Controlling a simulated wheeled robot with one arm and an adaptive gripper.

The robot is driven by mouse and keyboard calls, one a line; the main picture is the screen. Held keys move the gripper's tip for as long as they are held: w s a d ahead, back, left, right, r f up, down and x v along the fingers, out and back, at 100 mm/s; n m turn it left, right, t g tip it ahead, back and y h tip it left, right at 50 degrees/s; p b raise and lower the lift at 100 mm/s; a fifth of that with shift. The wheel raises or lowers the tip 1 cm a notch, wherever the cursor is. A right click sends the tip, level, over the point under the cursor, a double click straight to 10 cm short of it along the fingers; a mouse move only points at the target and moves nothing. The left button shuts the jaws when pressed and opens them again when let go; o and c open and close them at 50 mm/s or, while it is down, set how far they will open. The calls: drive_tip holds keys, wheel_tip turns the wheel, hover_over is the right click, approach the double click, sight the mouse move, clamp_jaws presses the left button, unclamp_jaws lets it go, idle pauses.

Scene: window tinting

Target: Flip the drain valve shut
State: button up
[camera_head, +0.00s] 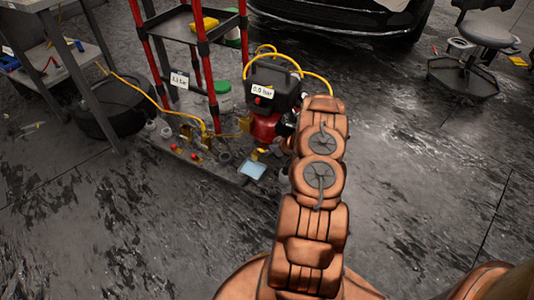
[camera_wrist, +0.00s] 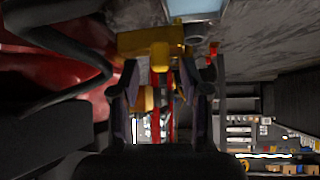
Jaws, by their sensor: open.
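The drain valve, as far as I can tell, is a yellow, brass-like fitting (camera_wrist: 150,42) in the upper middle of the wrist view, with a small yellow tab pointing down. In the head view a small yellow part (camera_head: 262,152) shows low beside the red tank. The red tank (camera_wrist: 55,60) fills the left of the wrist view. My gripper (camera_wrist: 163,82) is open, with its two dark fingers below the yellow fitting and close to it. I cannot tell whether they touch it. In the head view my copper arm hides most of the gripper.
A compressor unit with a "0.5 bar" label (camera_head: 262,92) sits above the red tank. A pale blue tray (camera_head: 252,170) lies in front. A red-posted rack (camera_head: 199,75) with a yellow hose stands at left. A car (camera_head: 345,18) is behind.

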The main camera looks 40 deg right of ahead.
drive_tip(key=shift+x, duration=1.05)
drive_tip(key=shift+c, duration=0.2)
clamp_jaws()
